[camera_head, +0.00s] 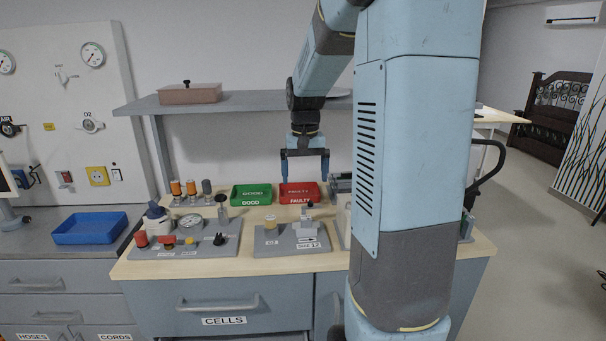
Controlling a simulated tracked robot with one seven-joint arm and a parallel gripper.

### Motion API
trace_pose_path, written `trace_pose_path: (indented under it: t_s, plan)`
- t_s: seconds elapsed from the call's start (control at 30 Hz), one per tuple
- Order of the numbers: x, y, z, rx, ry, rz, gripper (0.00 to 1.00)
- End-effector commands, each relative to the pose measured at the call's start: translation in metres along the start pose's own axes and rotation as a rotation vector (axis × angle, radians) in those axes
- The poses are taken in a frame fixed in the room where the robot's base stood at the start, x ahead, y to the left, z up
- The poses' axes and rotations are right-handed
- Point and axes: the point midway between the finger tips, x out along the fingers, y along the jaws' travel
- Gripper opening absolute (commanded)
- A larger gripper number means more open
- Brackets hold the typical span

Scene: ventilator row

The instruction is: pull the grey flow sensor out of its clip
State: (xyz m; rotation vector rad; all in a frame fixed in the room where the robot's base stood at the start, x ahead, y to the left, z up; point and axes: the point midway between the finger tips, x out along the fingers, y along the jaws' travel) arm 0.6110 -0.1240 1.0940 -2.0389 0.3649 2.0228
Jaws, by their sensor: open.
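My gripper (305,172) hangs with its fingers pointing down and spread apart, empty, above the back of the bench and in front of the red tray. A grey upright part (308,216) stands on a pale grey block on a small grey plate at the middle front of the bench. It looks like the flow sensor in its clip, but it is too small to be sure. My gripper is above and behind it, clear of it. A darker grey cylinder (207,187) stands beside two orange ones in a rack at the back left.
A green tray (251,194) marked GOOD and a red tray (300,192) marked FAULTY sit behind the plate. A fixture board (190,248) with several parts lies at left. A grey shelf (235,102) spans above the bench's back. My arm hides the bench's right part.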

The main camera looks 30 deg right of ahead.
Motion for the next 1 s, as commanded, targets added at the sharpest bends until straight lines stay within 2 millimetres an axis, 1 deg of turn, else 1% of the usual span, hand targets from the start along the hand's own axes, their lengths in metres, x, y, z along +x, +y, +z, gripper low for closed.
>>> trace_pose_path:
  t_s: [0.1,0.27,0.37,0.8,1.0]
  plan:
    - [0.005,0.002,-0.004,0.007,-0.01,-0.002,1.0]
    - [0.016,0.003,-0.004,0.007,-0.012,-0.002,1.0]
    - [0.029,0.002,-0.004,0.007,-0.013,-0.002,1.0]
    - [0.1,0.002,-0.003,0.006,-0.013,-0.002,1.0]
    - [0.126,0.002,-0.003,0.006,-0.012,-0.001,1.0]
